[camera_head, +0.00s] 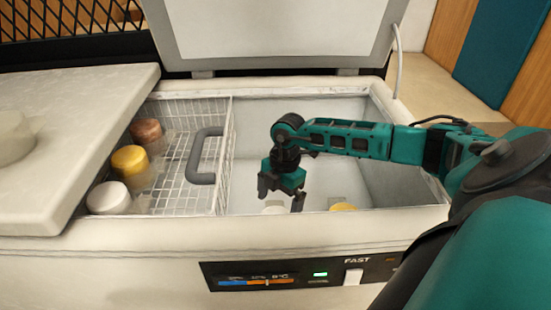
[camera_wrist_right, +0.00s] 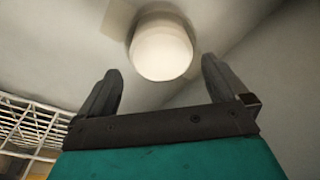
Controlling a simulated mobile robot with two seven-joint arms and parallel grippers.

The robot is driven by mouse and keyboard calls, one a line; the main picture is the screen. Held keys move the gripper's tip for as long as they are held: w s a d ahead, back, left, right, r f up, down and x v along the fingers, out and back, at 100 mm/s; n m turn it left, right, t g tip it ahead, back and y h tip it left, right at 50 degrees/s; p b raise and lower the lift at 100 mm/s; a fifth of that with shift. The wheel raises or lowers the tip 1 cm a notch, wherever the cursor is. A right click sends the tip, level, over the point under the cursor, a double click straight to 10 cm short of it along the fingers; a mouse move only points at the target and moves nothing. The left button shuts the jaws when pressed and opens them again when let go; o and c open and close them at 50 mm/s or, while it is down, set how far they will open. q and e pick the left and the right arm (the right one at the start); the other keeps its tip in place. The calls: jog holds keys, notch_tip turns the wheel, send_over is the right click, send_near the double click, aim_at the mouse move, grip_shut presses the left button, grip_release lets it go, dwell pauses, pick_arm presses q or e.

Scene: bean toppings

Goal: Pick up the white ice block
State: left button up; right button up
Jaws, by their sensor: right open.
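The white ice block (camera_head: 274,210) is a pale, rounded piece low in the open chest freezer, mostly hidden by the front wall in the head view. In the right wrist view the white block (camera_wrist_right: 163,48) looks round and lies just ahead of the fingers. My right gripper (camera_head: 281,200) is open, pointing down into the freezer above the block. In the right wrist view its two fingers (camera_wrist_right: 161,70) stand apart, with the block showing between and beyond their tips. I cannot tell how far below them it lies. My left gripper is not in view.
A wire basket (camera_head: 231,150) with a grey handle (camera_head: 203,155) hangs at the left, with brown (camera_head: 146,131), yellow (camera_head: 129,159) and white (camera_head: 109,198) round-topped items in it. A yellow piece (camera_head: 343,207) lies right of the block. The freezer's front rim (camera_head: 330,228) is close.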

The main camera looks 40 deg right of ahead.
jog(key=f+b, duration=0.1)
jog(key=f, duration=0.1)
jog(key=a+f, duration=0.1)
jog(key=f, duration=0.2)
jog(key=shift+s+b, duration=0.1)
jog(key=shift+b, duration=0.25)
jog(key=shift+c, duration=0.4)
jog(key=shift+c, duration=0.7)
jog(key=shift+r, duration=0.1)
jog(key=c, duration=0.9)
